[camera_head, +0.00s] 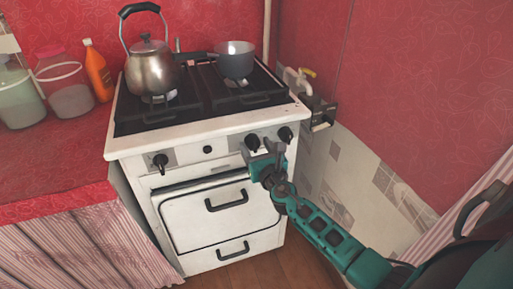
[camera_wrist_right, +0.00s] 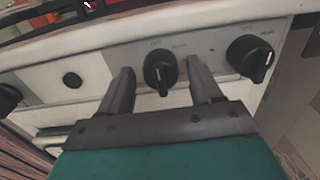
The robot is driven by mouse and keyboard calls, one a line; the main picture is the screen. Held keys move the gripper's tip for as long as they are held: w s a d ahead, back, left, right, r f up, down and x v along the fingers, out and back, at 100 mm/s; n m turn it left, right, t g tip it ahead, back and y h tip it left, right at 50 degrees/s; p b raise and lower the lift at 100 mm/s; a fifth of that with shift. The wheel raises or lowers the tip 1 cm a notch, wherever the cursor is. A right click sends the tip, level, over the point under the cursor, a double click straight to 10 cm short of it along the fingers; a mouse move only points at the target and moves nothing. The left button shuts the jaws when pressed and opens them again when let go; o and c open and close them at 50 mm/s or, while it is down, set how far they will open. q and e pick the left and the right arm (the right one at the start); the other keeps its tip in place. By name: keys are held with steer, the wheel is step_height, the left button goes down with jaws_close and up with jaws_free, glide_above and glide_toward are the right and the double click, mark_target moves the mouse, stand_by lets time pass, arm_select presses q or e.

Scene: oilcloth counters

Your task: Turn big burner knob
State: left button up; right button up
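The white stove (camera_head: 130,141) has black knobs on its front panel. One knob (camera_head: 252,141) is right in front of my right gripper (camera_head: 268,158). In the right wrist view this knob (camera_wrist_right: 160,70) sits between the two fingertips (camera_wrist_right: 160,80), with its grip ridge pointing down. The fingers are open on either side of it, with a visible gap on each side. Another black knob (camera_wrist_right: 250,57) is to its right, just outside the right finger. A further knob (camera_head: 160,162) is at the left end of the panel. My left gripper is not in view.
A kettle (camera_head: 152,70) and a grey saucepan (camera_head: 235,62) stand on the burners. A small black button (camera_head: 207,149) is between the knobs. The oven door handle (camera_head: 226,201) juts out below. A red counter (camera_head: 60,155) with jars is at left.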

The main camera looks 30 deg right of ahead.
steer(key=c, duration=0.9)
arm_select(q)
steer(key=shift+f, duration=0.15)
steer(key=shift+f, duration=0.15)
arm_select(e)
steer(key=shift+f+m+b, duration=0.1)
steer(key=shift+m+b, duration=0.35)
steer(key=shift+m, duration=0.35)
steer(key=shift+d+m+b, duration=0.1)
steer(key=shift+m+b, duration=0.4)
steer(key=shift+m, duration=0.7)
steer(key=shift+m+b, duration=0.3)
steer(key=shift+m, duration=1.2)
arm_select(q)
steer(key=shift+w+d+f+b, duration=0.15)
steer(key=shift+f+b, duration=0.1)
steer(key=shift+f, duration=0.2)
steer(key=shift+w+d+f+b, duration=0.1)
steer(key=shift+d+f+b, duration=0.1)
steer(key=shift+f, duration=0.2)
arm_select(e)
steer(key=shift+m, duration=0.8)
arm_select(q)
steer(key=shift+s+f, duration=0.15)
